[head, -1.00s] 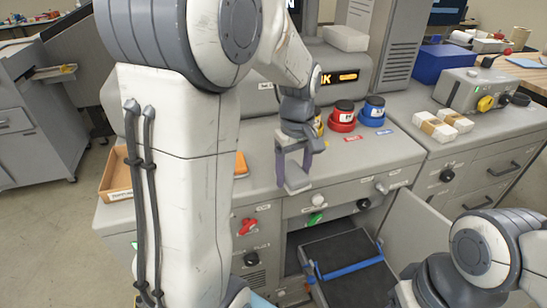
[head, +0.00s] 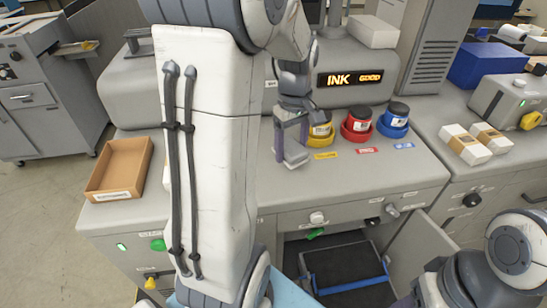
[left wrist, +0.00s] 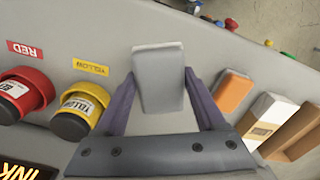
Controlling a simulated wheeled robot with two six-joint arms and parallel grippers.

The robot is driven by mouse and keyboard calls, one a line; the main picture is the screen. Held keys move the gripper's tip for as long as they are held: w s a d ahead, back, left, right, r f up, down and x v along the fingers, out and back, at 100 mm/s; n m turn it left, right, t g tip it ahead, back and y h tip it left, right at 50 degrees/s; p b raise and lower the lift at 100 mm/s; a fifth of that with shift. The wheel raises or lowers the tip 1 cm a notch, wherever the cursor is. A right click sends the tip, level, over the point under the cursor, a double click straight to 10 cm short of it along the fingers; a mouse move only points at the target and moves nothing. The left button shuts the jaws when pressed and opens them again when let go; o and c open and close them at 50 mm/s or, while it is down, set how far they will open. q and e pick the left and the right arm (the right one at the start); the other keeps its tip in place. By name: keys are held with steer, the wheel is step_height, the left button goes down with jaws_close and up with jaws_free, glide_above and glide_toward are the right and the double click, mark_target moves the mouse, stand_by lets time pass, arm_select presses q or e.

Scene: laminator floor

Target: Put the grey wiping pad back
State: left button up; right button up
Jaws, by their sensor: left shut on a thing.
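My left gripper (head: 292,138) is shut on the grey wiping pad (head: 296,159), a small light-grey block at its fingertips. They are over the front part of the grey machine top, left of the yellow ink pot. In the left wrist view the pad (left wrist: 159,78) sits between the two purple-grey fingers, over the grey surface. I cannot tell whether the pad touches the surface. My right arm shows at the lower right, but its gripper is out of view.
Yellow (head: 320,131), red (head: 357,124) and blue (head: 394,120) ink pots stand right of the gripper. A brown tray (head: 120,168) is at the left. An orange block (left wrist: 233,92) and a white-and-brown pack (left wrist: 270,112) lie near it. A cabinet door stands open below.

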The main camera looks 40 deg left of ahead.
arm_select(q)
steer(key=p, duration=0.1)
glide_above(272, 171)
step_height(272, 171, down, 3)
steer(key=shift+w+a, duration=0.1)
step_height(272, 171, down, 4)
steer(key=shift+r+p, duration=0.1)
steer(key=shift+p, duration=0.6)
steer(key=shift+f, duration=0.2)
steer(key=shift+f, duration=0.1)
steer(key=shift+f, duration=0.1)
steer(key=o, duration=1.4)
